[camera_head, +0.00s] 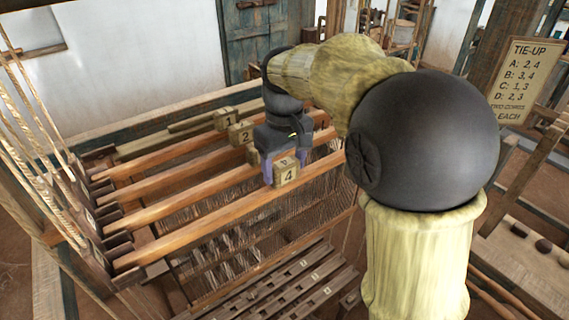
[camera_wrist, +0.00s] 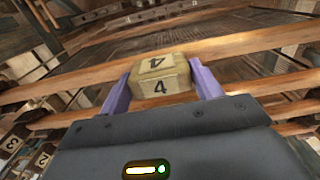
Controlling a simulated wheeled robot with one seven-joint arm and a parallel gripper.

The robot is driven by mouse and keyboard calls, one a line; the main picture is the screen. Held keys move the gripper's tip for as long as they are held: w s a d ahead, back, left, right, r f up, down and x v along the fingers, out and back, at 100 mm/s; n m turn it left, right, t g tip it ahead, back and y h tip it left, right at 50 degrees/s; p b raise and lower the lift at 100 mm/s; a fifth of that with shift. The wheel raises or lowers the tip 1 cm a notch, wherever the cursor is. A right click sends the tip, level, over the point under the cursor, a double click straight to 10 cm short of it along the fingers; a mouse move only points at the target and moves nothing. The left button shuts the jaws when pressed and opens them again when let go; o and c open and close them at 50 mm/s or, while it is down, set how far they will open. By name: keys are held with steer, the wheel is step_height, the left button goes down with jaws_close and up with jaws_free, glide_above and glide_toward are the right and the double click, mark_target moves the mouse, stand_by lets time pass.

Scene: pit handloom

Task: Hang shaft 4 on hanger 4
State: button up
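Shaft 4 (camera_head: 205,232) is the front wooden bar of the loom, with a pale block marked 4 (camera_head: 286,173) on it. In the wrist view the block (camera_wrist: 161,75) sits between my two purple fingers. My gripper (camera_head: 281,168) comes down on it from above; the fingers (camera_wrist: 161,82) meet its sides with no clear gap, so it looks shut on the block. The dark notched hangers (camera_head: 122,250) stand at the left ends of the bars. I cannot tell whether shaft 4's left end rests in its hanger. Its right end is hidden behind my arm.
Blocks marked 1 (camera_head: 227,119) and 2 (camera_head: 241,133) stand on the bars behind. Cords (camera_head: 42,140) hang at the left. Numbered treadles (camera_head: 290,285) lie below. A tie-up sign (camera_head: 525,80) stands at right.

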steer(key=o, duration=0.4)
step_height(320, 180, up, 8)
steer(key=shift+f, duration=0.25)
stand_by(0.6)
